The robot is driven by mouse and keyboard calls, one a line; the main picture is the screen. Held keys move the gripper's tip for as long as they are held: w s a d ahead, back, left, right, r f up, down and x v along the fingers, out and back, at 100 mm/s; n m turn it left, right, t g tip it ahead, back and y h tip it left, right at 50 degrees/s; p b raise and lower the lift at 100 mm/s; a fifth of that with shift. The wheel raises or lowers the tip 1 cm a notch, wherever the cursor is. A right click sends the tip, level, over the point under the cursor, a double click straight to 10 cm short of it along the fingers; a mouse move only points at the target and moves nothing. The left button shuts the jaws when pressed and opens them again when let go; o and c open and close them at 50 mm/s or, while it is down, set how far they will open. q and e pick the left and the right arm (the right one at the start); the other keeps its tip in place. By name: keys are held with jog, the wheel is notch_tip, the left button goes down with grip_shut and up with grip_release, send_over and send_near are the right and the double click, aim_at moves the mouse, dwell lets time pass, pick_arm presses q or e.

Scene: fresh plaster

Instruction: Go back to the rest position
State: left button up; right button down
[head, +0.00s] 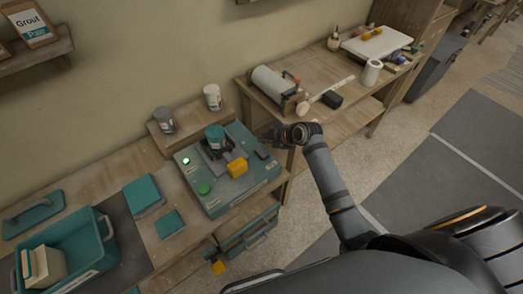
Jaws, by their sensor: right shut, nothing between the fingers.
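My right arm reaches from the lower right toward the middle of the head view. My right gripper (268,138) is at its end, pointing left, and it is shut with nothing in it. It appears just right of the green-grey machine (225,199), by the corner of the right workbench (310,68). I cannot tell whether it touches anything. My left gripper is not in view.
The machine holds a teal-banded cup (215,135) and has a yellow block (237,167) and green button. A teal crate (88,240) sits lower left. The right bench carries a roll (272,83) and tools. Floor at right looks clear.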

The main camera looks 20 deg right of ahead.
dwell(0.5)
jog(key=s+d+m+g+h, duration=0.25)
jog(key=s+m, duration=0.45)
jog(key=s, duration=0.6)
jog(key=s+d+m+g+h, duration=0.3)
jog(key=s+m, duration=0.4)
jog(key=s, duration=0.6)
jog(key=s+d+f, duration=0.1)
jog(key=d+f, duration=0.1)
jog(key=f, duration=1)
jog(key=s+d+f, duration=0.1)
jog(key=d+f, duration=0.1)
jog(key=f, duration=1)
jog(key=s+d+f+m+g, duration=0.1)
jog(key=s+f, duration=1.8)
jog(key=shift+b, duration=0.45)
